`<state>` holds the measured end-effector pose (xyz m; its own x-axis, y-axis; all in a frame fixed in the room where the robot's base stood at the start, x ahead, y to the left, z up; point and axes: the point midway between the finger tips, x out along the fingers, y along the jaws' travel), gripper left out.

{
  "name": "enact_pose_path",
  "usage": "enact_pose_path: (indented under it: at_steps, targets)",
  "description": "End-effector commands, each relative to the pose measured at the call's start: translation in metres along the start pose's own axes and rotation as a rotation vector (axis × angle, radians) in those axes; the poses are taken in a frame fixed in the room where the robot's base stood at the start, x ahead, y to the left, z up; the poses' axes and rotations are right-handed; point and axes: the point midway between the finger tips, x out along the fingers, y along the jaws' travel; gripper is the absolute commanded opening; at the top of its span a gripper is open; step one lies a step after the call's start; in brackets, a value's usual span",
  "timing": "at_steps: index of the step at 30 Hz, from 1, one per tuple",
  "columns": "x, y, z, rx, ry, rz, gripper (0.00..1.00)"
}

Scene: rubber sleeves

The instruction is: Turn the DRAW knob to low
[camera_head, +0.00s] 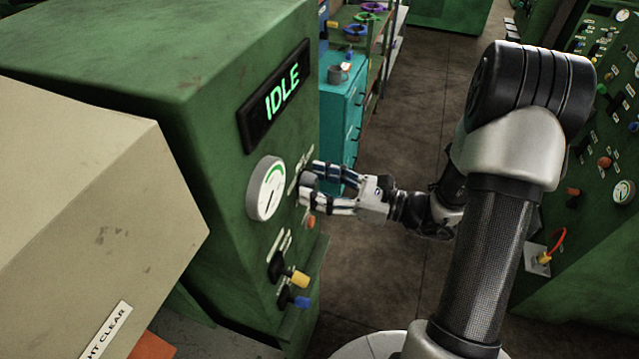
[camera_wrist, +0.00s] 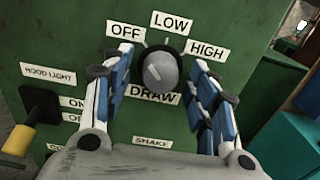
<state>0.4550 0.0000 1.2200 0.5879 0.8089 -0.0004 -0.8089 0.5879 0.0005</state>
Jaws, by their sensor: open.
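The DRAW knob (camera_wrist: 161,70) is a round grey knob on the green panel, with OFF, LOW and HIGH labels fanned above it and a DRAW label below. My gripper (camera_wrist: 158,62) is open, with one blue-padded finger on each side of the knob. Gaps show between the fingers and the knob. I cannot clearly tell which label the knob points to. In the head view my gripper (camera_head: 311,186) reaches the panel from the right, beside the gauge, and its fingers largely hide the knob.
An IDLE display (camera_head: 276,95) and a round gauge (camera_head: 266,188) are on the same panel. Below are yellow (camera_head: 299,279) and blue (camera_head: 301,301) levers. The yellow-handled HOOD LIGHT switch (camera_wrist: 38,112) is left of my gripper. Another control panel (camera_head: 590,230) stands at right, across open floor.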

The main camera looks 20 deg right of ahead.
Motion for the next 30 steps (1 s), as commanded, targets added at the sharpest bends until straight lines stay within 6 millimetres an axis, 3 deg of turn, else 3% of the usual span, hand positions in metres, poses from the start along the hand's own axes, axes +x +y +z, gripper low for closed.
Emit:
enact_pose_path:
  at_steps: [3, 23, 30]
  targets:
    - [-0.0002, -0.0001, 0.0001, 0.0, 0.0, 0.0, 0.53]
    - [-0.0005, -0.0001, 0.0001, 0.0, 0.0, 0.0, 0.09]
    - [-0.0005, -0.0001, 0.001, 0.02, 0.0, 0.0, 0.08]
